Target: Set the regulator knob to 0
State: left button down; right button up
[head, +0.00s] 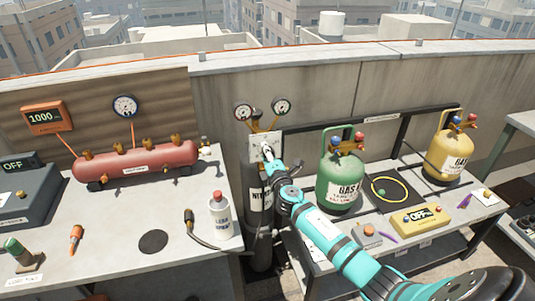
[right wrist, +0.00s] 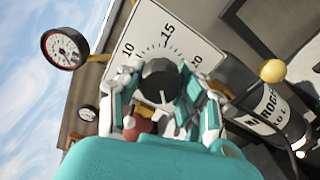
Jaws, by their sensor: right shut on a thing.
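The regulator knob (right wrist: 161,80) is black and round, on a white scale plate (right wrist: 178,32) marked 10, 15 and 20 in the right wrist view. A thin pale line on the knob points down in that picture, away from the 15. The lower part of the scale is hidden behind my gripper, and no 0 shows. My right gripper (right wrist: 162,92) is shut on the knob, one finger on each side. In the head view my right gripper (head: 268,154) covers the knob at the plate (head: 256,143) above the dark nitrogen cylinder (head: 260,205). My left gripper is out of view.
Two gauges (head: 282,106) sit above the plate. A red tank (head: 136,164) and a leak-spray bottle (head: 220,214) stand on the left table.

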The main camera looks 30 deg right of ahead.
jog(key=o, duration=1.2)
jog(key=shift+c, duration=0.2)
jog(key=shift+s, duration=0.15)
jog(key=v, duration=1.2)
jog(key=s+a+f+m+g+y, duration=0.1)
jog(key=s+f+m+g, duration=0.3)
jog(key=f, duration=0.8)
jog(key=s+a+f+m+g+y, duration=0.15)
jog(key=s+f, duration=0.45)
jog(key=f, duration=0.6)
jog(key=s+f+m+g, duration=0.2)
jog(key=s+f+g, duration=0.25)
jog(key=f, duration=0.75)
jog(key=s+a+f+m+g, duration=0.2)
jog(key=s+f, duration=0.4)
jog(key=s, duration=0.5)
jog(key=s+a+f+m+g+y, duration=0.1)
jog(key=s+a+f, duration=0.4)
jog(key=s, duration=0.7)
jog(key=s+a+f+m+g+y, duration=0.1)
jog(key=s+a+f+m+g, duration=0.2)
jog(key=s, duration=0.8)
notch_tip(320, 180, down, 5)
jog(key=shift+s+a+r+m, duration=0.2)
jog(key=shift+s+a+m, duration=0.15)
jog(key=shift+m, duration=0.7)
